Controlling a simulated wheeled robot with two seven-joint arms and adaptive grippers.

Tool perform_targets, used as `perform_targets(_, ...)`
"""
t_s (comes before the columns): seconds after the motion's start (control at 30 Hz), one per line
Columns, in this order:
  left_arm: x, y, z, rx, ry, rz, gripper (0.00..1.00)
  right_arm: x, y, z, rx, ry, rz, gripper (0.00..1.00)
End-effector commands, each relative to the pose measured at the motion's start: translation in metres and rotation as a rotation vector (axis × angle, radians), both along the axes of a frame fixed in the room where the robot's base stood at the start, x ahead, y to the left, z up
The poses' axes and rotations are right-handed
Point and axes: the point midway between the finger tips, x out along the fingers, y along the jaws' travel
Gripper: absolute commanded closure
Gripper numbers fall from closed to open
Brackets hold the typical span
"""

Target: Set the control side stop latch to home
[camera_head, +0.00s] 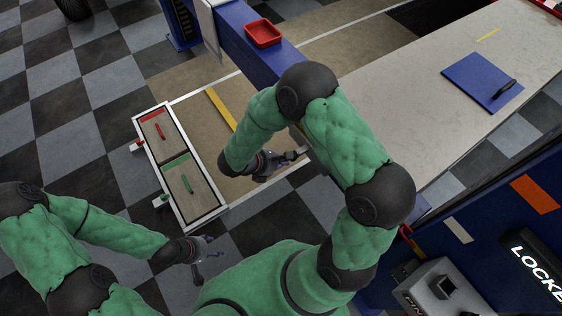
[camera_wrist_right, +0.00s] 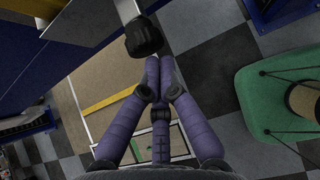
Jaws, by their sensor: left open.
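In the right wrist view, a black knob (camera_wrist_right: 145,37) on the end of a pale bar lies just beyond my right fingertips; I take it to be the stop latch, but no label shows. My right gripper (camera_wrist_right: 154,72) has its purple fingers drawn together at the tips, with nothing seen between them. Whether they touch the knob is unclear. In the head view my right gripper (camera_head: 285,160) is beside the blue beam, partly under my own arm. My left gripper (camera_head: 205,258) is open and empty over the checkered floor.
A framed board (camera_head: 180,165) with a red and a green handle lies left of my right gripper. A red tray (camera_head: 263,33) sits on the blue beam (camera_head: 240,35). A pale worktop (camera_head: 430,95) holds a blue plate (camera_head: 483,82). Open checkered floor lies left.

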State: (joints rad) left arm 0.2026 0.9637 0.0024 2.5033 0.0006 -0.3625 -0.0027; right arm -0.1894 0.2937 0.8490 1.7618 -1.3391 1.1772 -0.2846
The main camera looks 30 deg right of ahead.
Motion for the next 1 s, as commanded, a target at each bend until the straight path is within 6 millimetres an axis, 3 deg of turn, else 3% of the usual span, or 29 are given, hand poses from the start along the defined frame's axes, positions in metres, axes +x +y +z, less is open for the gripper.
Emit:
perform_targets(0.13,0.000,0.000,-0.001,0.000,0.000,0.000,0.42,0.001,-0.007,0.000,0.000,-0.001,-0.002,1.00)
perform_targets(0.43,0.000,0.000,-0.005,0.000,0.000,0.000,0.42,0.003,-0.044,0.000,0.001,0.000,-0.003,1.00)
perform_targets(1.0,0.000,0.000,-0.006,0.000,0.000,0.000,0.42,0.005,-0.039,0.000,0.000,0.000,0.000,1.00)
